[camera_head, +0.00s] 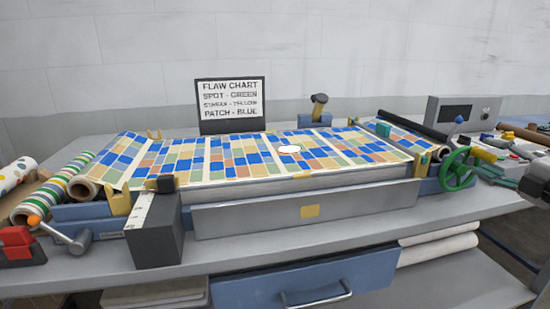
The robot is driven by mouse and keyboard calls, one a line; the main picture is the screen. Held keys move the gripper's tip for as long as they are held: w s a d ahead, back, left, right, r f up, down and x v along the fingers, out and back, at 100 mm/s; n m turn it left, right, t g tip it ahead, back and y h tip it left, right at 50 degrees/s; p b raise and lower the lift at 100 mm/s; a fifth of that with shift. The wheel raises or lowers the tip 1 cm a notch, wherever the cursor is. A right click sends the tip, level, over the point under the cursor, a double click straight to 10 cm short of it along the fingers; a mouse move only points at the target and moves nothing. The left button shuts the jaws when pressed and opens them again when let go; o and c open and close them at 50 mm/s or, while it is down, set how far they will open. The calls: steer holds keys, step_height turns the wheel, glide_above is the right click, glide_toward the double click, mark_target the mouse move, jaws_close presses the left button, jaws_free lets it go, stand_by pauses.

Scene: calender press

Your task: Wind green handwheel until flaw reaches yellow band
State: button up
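The green handwheel (457,169) stands upright at the right end of the press. A patterned sheet (215,160) of blue, green, yellow and orange squares lies across the press bed. A white oval flaw (290,149) shows near the middle of the sheet.
A flaw chart sign (230,105) stands behind the sheet, pairing spot with green and patch with blue. An orange-knobbed crank (75,240) and dark grey block (155,232) are at the left. A control box (462,115) stands behind the handwheel. A blue drawer (305,281) is below.

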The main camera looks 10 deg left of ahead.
steer(key=v, duration=0.7)
stand_by(0.6)
steer(key=s+a+f+m+g+h, duration=0.25)
steer(key=s+a+m+g, duration=0.25)
steer(key=s+a+m, duration=0.5)
steer(key=s+a+f+m+g+h, duration=0.25)
steer(key=s+a+m+g, duration=0.35)
steer(key=s, duration=0.8)
steer(key=s+a+f+m+g+h, duration=0.1)
steer(key=s+a+f+m+g, duration=0.2)
steer(key=s+a+m+g, duration=0.7)
step_height(320, 180, up, 20)
steer(key=s+d+n+t+p, duration=0.2)
steer(key=t+p, duration=0.6)
steer(key=p, duration=1)
steer(key=shift+n, duration=0.4)
